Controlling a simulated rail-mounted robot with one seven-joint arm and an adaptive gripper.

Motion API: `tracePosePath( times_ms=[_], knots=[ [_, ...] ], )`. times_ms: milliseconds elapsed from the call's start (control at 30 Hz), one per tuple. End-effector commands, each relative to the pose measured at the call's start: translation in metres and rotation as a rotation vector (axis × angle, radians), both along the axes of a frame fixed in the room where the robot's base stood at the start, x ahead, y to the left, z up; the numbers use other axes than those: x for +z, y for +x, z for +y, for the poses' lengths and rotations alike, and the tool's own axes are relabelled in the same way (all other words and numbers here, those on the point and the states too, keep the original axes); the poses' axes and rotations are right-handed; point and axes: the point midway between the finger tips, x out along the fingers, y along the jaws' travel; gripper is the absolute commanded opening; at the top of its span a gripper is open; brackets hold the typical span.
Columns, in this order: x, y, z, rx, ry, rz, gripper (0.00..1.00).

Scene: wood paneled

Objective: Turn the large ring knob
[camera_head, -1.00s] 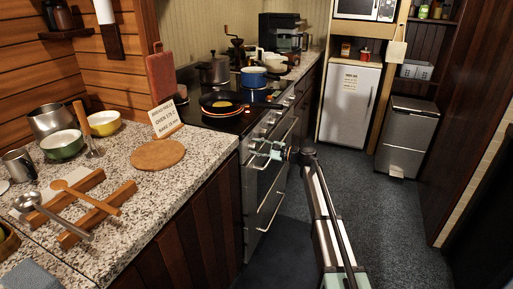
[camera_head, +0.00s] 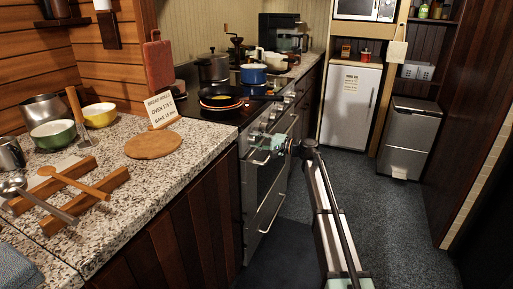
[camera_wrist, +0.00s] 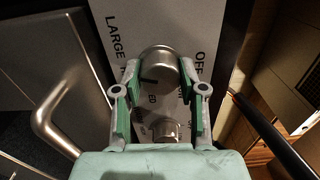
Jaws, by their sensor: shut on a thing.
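The stove (camera_head: 254,175) stands beyond the counter, with its knobs along the front panel. In the wrist view a round silver knob (camera_wrist: 157,68) with a dark pointer mark sits on a panel (camera_wrist: 190,20) lettered "LARGE" and "OFF"; part of the lettering is hidden. My gripper (camera_wrist: 159,72) is shut on this knob, its green-padded fingers on either side of it. A second silver knob (camera_wrist: 166,130) shows lower down between the fingers. In the head view my gripper (camera_head: 268,142) is at the stove front, and the knob it holds is too small to make out.
A silver oven handle (camera_wrist: 62,115) is left of the fingers in the wrist view. A black pan (camera_head: 222,101) and a blue pot (camera_head: 253,75) sit on the cooktop. A recipe card (camera_head: 161,110) and a round board (camera_head: 153,145) are on the counter. The floor (camera_head: 370,215) is clear.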

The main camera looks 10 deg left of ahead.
Motion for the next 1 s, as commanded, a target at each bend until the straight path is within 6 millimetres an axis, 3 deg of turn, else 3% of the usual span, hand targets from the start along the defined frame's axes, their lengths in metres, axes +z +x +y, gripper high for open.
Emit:
tracePosePath(
  times_ms=[433,1000],
  knots=[
    [-0.0009,0.0008,0.0010,0.000,-0.077,-0.257,0.06],
    [0.0016,0.0008,0.0012,0.000,-0.092,-0.303,0.06]
  ],
)
